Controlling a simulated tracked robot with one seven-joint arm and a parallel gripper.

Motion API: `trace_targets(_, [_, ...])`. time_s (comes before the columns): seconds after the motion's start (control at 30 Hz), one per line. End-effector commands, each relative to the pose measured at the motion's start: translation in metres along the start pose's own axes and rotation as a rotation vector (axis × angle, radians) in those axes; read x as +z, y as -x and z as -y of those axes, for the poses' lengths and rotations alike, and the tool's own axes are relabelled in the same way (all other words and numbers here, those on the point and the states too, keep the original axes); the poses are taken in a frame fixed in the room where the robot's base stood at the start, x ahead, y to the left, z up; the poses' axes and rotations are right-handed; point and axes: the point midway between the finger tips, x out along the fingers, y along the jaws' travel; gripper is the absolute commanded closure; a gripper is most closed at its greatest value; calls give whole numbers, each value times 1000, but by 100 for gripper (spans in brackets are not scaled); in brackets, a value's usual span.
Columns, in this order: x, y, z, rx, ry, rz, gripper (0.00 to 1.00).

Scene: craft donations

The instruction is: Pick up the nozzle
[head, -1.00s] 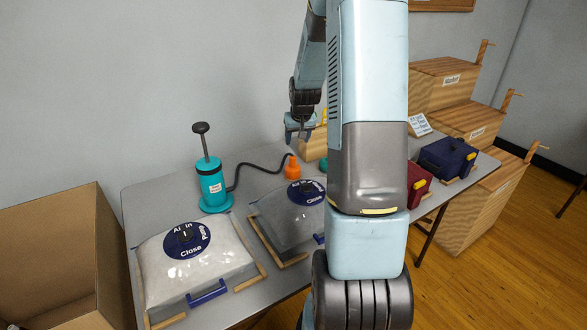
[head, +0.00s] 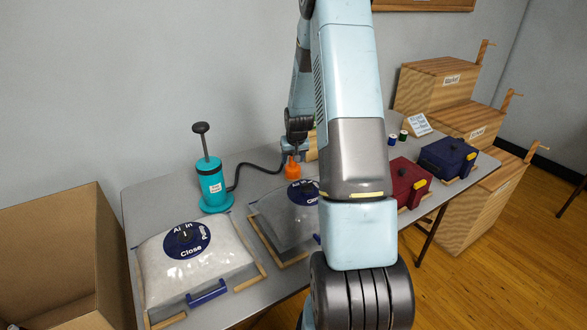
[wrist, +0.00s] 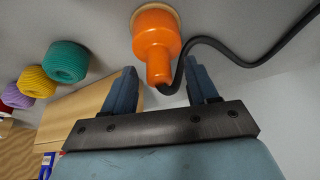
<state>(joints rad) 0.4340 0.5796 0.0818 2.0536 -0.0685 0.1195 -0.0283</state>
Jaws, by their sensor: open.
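The orange nozzle (head: 292,168) stands on the table at the end of a black hose (head: 258,166) that runs to the teal hand pump (head: 211,184). In the wrist view the nozzle (wrist: 156,45) lies just beyond the fingertips, roughly in line with the gap between them. My gripper (wrist: 163,82) is open and empty, with one finger on each side of the nozzle's narrow end. In the head view my gripper (head: 293,152) is right at the nozzle and partly covers its top. I cannot tell whether the fingers touch it.
Two clear bags with round blue valve labels lie on the table, a full white one (head: 190,262) and a greyer one (head: 275,215). A red case (head: 408,185) and a blue case (head: 446,158) stand at right. Yarn rolls (wrist: 66,62) sit left in the wrist view.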

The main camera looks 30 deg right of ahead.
Motion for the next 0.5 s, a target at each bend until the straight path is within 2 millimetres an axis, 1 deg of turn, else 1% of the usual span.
trace_targets(0.03, [0,-6,0,0,0,0,42])
trace_targets(0.13, [0,-13,0,0,0,1,42])
trace_targets(0.43, [0,-15,-1,1,0,-1,42])
trace_targets(0.5, [0,-15,-1,1,0,0,48])
